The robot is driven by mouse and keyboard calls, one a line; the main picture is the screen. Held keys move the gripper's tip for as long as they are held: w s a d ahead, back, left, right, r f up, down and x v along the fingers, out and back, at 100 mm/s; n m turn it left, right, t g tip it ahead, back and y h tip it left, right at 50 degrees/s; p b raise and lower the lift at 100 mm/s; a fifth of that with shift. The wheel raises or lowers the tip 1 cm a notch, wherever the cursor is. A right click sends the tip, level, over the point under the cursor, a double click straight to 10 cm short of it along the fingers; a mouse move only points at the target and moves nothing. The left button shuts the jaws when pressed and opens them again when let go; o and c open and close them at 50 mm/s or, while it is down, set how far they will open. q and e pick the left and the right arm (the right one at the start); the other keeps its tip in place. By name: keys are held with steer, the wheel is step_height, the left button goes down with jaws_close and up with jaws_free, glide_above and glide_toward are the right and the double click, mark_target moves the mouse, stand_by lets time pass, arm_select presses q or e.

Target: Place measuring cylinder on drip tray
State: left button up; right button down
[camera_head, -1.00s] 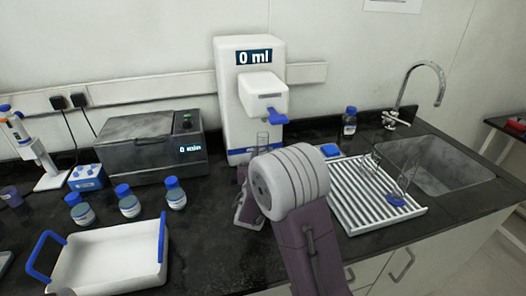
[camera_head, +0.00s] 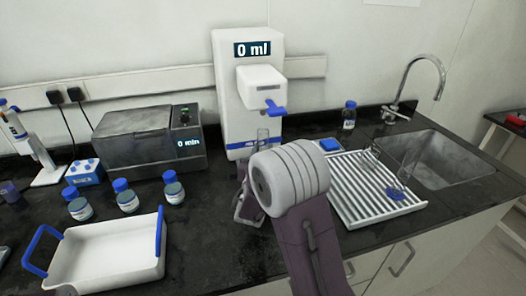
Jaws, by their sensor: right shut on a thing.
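The clear measuring cylinder (camera_head: 262,137) shows its upper part just above my right arm, in front of the white dispenser (camera_head: 232,105) and below its blue lever. My right gripper (camera_head: 250,185) is shut on the cylinder; my own wrist hides the lower part of it and most of the fingers. The dispenser's display reads 0 ml. The dispenser's base, where a drip tray could be, is mostly hidden behind my wrist and the cylinder, so I cannot tell whether the cylinder touches it. My left gripper is not in view.
A white ribbed drying rack (camera_head: 375,195) with clear glassware stands right of my arm, before the sink (camera_head: 440,160). Left are a grey bath (camera_head: 150,142), several blue-capped bottles (camera_head: 127,197) and a white tray with blue handles (camera_head: 108,262). Dark counter between is clear.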

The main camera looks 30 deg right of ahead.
steer(key=shift+f, duration=0.25)
steer(key=c, duration=1)
jaws_free()
steer(key=shift+o, duration=0.2)
steer(key=b+v, duration=0.1)
steer(key=v, duration=0.8)
